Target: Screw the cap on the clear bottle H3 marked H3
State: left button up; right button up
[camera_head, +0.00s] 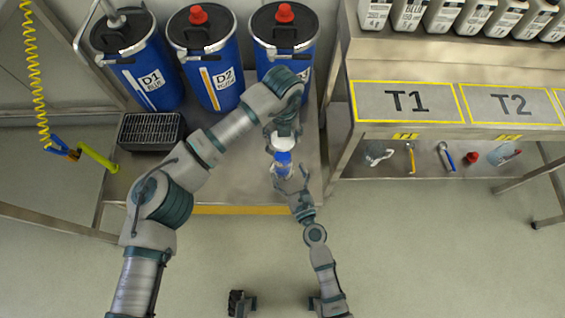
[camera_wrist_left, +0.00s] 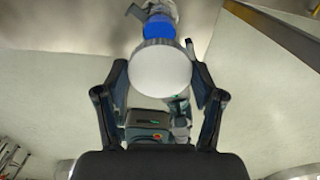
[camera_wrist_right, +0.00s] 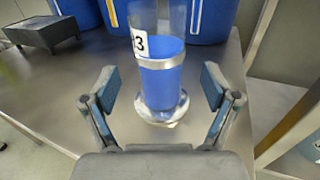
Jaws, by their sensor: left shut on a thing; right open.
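The clear bottle H3 (camera_wrist_right: 160,75) holds blue liquid. My right gripper (camera_wrist_right: 158,90) is open, fingers apart on both sides of the bottle.
Blue drums D1 (camera_head: 150,75), D2 (camera_head: 212,80) and another (camera_head: 285,55) stand behind on the metal table (camera_head: 240,190). A black grated box (camera_head: 152,131) is at left. At right, a bench (camera_head: 440,103) marked T1 and T2 has tools on its lower shelf.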

aim_at(285, 168)
jog(key=x, duration=0.4)
jog(key=shift+w+a, duration=0.1)
jog(key=shift+a, duration=0.05)
jog(key=shift+w+a, duration=0.1)
jog(key=shift+w, duration=0.4)
grip_shut()
pick_arm(q)
jog(key=shift+f, duration=2.4)
